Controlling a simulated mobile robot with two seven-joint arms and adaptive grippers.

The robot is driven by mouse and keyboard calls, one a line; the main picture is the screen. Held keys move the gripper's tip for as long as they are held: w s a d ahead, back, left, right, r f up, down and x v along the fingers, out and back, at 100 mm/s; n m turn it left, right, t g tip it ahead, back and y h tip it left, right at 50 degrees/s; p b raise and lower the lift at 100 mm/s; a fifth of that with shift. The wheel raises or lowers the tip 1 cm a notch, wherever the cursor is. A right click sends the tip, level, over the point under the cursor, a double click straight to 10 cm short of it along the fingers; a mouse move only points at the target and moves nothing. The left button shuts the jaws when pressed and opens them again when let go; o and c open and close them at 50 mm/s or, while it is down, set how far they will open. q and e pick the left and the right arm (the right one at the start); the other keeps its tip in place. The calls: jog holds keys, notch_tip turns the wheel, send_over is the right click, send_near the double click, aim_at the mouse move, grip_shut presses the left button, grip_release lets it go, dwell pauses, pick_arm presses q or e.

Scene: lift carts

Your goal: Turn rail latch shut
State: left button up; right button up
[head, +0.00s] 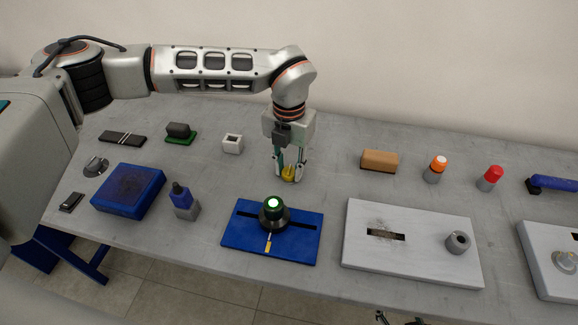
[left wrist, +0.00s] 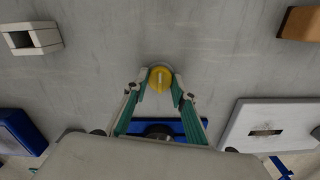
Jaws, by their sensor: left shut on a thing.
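A blue plate (head: 240,237) with a long dark slot lies near the table's front, and it seems to be the rail latch. A dark round knob (head: 274,217) with a lit green top sits on the slot, with a white and orange pointer (head: 268,242) toward the front edge. In the left wrist view the plate (left wrist: 188,127) is partly hidden behind my fingers. My left gripper (head: 289,174) points down behind the plate, apart from it. It is shut on a small yellow piece (head: 289,175), also seen between the fingertips in the left wrist view (left wrist: 160,77).
A grey slotted plate (head: 365,254) with a grey cylinder (head: 457,243) lies right of the blue plate. A blue box (head: 128,187) and a blue-topped bottle (head: 184,201) stand left. A white square block (head: 233,143) and a tan block (head: 379,161) flank the gripper.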

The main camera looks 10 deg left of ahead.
aim_at(289, 170)
dwell(0.5)
pick_arm(q)
jog(key=o, duration=1.1)
notch_tip(289, 170, up, 12)
jog(key=shift+r, duration=0.1)
jog(key=shift+s, duration=0.1)
